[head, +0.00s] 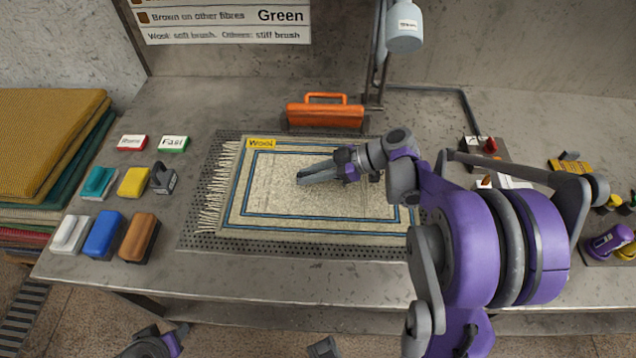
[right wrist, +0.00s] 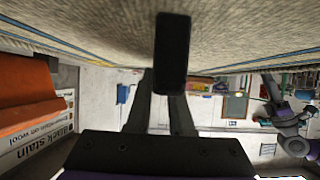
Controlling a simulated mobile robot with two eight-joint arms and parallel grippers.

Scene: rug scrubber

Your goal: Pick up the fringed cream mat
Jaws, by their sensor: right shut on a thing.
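The fringed cream mat (head: 290,215) lies flat on a dark perforated board on the grey bench. It has blue border lines, a white fringe along its left edge and a yellow "Wool" tag at its top left. Grey and purple parts of mine show at the bottom edge of the head view; my left gripper's jaws cannot be made out.
An orange handled box (head: 326,114) stands behind the mat. Brushes, a blue one (head: 103,235) among them, and red (head: 131,142) and green labelled blocks are at left. Folded rugs (head: 45,140) are stacked beyond. A lamp (head: 404,30) hangs above; small tools sit at right.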

